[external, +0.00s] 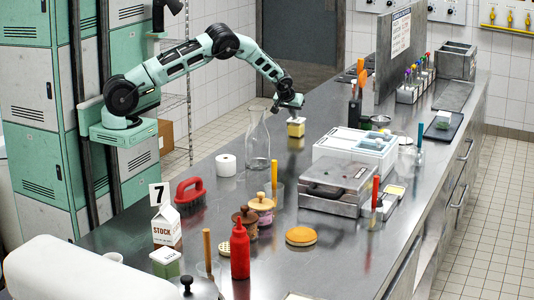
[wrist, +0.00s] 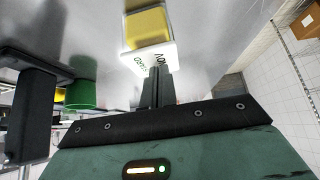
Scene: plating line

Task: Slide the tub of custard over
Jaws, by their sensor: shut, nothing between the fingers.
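A small white tub with yellow contents (external: 296,129) stands on the steel counter, towards its far left edge, below the end of my arm. In the wrist view the same tub (wrist: 150,52) is at the top centre, with dark and green lettering partly covered by my fingers; I take it for the custard. My gripper (external: 295,109) is shut and empty, with its fingers pointing down by the tub. In the wrist view my gripper (wrist: 157,73) overlaps the tub's lettered side. I cannot tell whether the fingertips touch it.
A glass flask (external: 257,146) stands to the tub's left and nearer the camera. A white bin (external: 350,150) and a metal box (external: 335,188) are to the right. A green cylinder (wrist: 84,95) shows at left in the wrist view. Bare counter lies around the tub.

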